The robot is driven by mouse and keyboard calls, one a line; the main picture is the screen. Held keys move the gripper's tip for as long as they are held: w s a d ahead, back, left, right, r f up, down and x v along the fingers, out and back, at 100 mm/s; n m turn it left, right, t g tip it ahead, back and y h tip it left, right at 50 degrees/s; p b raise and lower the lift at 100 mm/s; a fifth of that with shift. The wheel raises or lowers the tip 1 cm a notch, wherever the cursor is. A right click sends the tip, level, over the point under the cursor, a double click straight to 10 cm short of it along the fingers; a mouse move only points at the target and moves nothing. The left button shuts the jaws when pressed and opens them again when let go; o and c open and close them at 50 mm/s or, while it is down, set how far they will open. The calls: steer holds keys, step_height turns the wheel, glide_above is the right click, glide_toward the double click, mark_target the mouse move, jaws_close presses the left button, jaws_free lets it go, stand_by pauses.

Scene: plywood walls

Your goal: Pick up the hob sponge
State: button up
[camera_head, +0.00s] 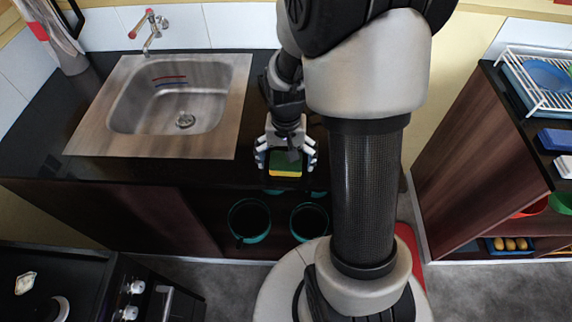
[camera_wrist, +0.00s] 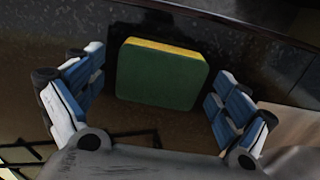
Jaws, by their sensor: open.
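A sponge with a green face and a yellow layer (camera_head: 286,165) is at the front edge of the dark counter. In the wrist view the sponge (camera_wrist: 158,78) sits between the fingers, green side toward the camera, with a gap on each side. My gripper (camera_head: 286,158) is open around it, its fingers apart to the left and right. I cannot tell whether the sponge's underside rests on the counter. A small pale item (camera_head: 25,283) lies on the black hob (camera_head: 50,270) at the lower left; I cannot tell what it is.
A metal sink (camera_head: 178,95) with a tap (camera_head: 150,30) is set in the counter, left of my gripper. Dark pots with teal rims (camera_head: 249,220) stand on the shelf below. A white dish rack (camera_head: 540,80) is on the right-hand unit.

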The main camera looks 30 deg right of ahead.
mark_target(286, 160)
steer(key=c, duration=0.7)
steer(key=shift+c, duration=0.2)
steer(key=shift+r, duration=0.15)
step_height(286, 160, up, 20)
steer(key=p, duration=0.7)
steer(key=shift+c, duration=0.2)
steer(key=shift+o, duration=0.6)
